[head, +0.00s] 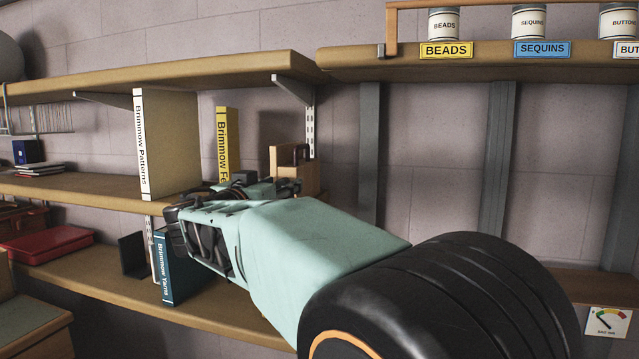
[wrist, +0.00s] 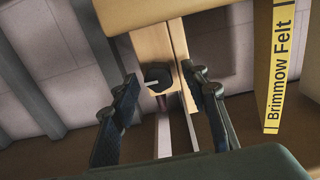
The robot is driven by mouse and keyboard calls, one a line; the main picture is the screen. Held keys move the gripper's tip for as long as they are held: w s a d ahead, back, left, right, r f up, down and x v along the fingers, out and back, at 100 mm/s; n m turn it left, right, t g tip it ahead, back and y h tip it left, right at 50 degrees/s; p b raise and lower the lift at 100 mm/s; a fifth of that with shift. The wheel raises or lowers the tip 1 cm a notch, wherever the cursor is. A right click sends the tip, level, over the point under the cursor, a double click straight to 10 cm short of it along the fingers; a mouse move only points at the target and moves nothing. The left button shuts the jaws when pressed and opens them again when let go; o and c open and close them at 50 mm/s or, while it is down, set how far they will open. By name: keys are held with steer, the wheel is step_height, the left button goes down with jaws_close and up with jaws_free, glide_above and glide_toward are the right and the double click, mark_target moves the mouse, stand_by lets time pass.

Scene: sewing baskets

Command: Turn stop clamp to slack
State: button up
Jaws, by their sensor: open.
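A dark knob (wrist: 157,74) with a pale pointer mark, which looks like the stop clamp, sits on a light wooden block (wrist: 151,43) in the wrist view. The pale mark points right in that view. My gripper (wrist: 161,80) is open, with one black finger on each side of the knob and visible gaps to both. I cannot tell how near the fingertips are in depth. In the head view the wooden block (head: 304,176) stands at the right end of the middle shelf, and my gripper (head: 290,187) reaches in front of it, hiding its lower part.
A yellow "Brimmow Felt" book (head: 227,140) stands left of the block; it also shows in the wrist view (wrist: 276,65). A cream "Brimmow Patterns" book (head: 168,140) is farther left, and a blue "Brimmow Yarns" book (head: 170,268) is below. A shelf (head: 190,72) runs above.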

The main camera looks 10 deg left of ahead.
jaws_close()
stand_by(0.3)
